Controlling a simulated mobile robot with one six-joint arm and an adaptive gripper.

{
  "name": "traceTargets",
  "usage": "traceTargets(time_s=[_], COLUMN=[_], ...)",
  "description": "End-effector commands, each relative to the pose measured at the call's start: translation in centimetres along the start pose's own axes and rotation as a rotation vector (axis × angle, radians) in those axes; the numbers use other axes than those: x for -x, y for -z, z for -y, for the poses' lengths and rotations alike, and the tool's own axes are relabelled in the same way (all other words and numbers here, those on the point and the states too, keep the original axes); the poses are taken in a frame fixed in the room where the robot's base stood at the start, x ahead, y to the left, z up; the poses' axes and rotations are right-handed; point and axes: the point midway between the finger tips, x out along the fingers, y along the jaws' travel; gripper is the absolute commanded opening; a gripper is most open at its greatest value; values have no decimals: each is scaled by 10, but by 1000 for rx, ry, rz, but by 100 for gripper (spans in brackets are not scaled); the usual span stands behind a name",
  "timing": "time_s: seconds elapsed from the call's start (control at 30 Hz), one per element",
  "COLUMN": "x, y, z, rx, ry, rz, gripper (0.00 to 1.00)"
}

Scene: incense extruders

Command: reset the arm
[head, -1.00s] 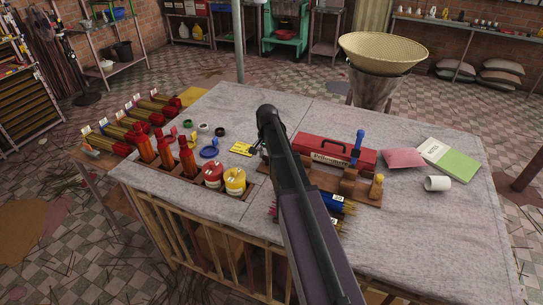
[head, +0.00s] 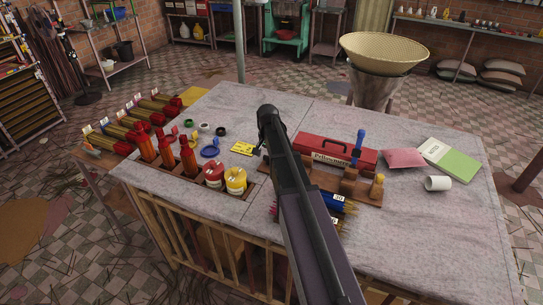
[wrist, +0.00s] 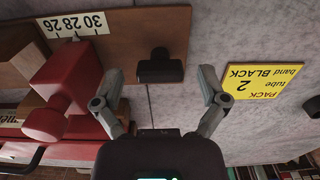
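My arm crosses the middle of the head view, over the table. My gripper (wrist: 161,73) shows in the wrist view with its two fingers spread apart, open and with nothing gripped. A black block (wrist: 160,67) at the end of a brown wooden board (wrist: 130,35) appears between the fingers, with no visible contact. In the head view my arm hides most of the gripper. A yellow card (head: 242,148) lies just left of it; the card also shows in the wrist view (wrist: 263,80), reading "PACK 2 tube band BLACK".
A red toolbox (head: 335,152) stands right of my arm. Red tubes (head: 188,158), a red jar (head: 213,175) and a yellow jar (head: 235,181) stand at the table's left. The table's front right is clear.

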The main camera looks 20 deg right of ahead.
Motion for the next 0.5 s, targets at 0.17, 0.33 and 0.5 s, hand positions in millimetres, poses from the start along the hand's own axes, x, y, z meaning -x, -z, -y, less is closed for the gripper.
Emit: traceTargets(time_s=[0.17,0.33,0.5], x=[0,0,2], y=[1,2,2], z=[0,0,0], rx=[-1,-2,-2], ry=[0,-1,-1], rz=[-2,-3,-3], gripper=[94,94,94])
